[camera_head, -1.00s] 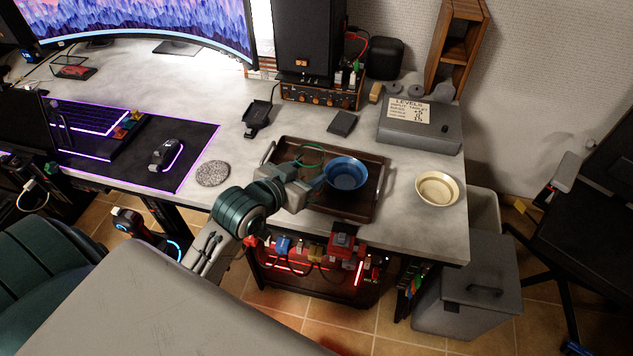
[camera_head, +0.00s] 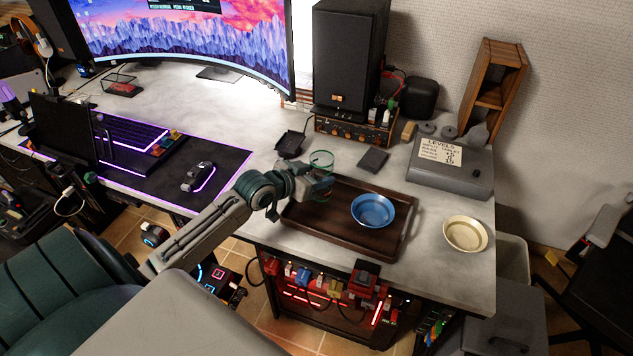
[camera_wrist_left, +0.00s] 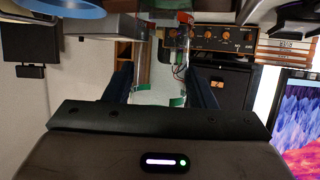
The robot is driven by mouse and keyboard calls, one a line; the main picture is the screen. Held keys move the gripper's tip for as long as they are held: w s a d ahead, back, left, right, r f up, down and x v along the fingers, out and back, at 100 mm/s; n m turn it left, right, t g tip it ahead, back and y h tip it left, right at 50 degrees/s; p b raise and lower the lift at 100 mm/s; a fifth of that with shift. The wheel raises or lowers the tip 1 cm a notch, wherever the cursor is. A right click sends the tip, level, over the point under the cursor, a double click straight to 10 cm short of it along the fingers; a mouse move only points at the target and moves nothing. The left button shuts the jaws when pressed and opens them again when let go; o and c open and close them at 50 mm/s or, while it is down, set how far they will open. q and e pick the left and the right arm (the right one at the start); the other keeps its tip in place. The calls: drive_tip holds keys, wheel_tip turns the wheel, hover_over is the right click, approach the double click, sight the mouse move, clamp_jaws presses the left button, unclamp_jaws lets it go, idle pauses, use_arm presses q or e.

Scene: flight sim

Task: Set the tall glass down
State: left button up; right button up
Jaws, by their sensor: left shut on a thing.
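The tall glass (camera_head: 321,162) is clear with a green rim. In the head view it stands roughly upright, seen against the back left corner of the brown tray (camera_head: 345,235). My left gripper (camera_head: 318,184) is shut on it. In the left wrist view, the glass (camera_wrist_left: 174,55) shows between the two dark fingers (camera_wrist_left: 160,85), with green bands on it. Its base is hidden in the head view, so I cannot tell whether it touches anything. A blue bowl (camera_head: 373,210) sits on the tray, right of the glass. My right gripper is out of view.
A cream bowl (camera_head: 465,233) stands right of the tray near the desk edge. A black phone stand (camera_head: 290,144), a dark flat box (camera_head: 373,160) and a grey case (camera_head: 450,166) lie behind. A mouse (camera_head: 198,177) is at left. The tray's front left is bare.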

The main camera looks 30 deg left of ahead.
use_arm(q)
wheel_tip(320, 180, down, 3)
drive_tip(key=shift+w+r, duration=0.1)
drive_tip(key=shift+r, duration=0.05)
drive_tip(key=shift+f, duration=0.4)
drive_tip(key=shift+f, duration=0.1)
drive_tip(key=o, duration=1.2)
drive_tip(key=shift+c, duration=0.2)
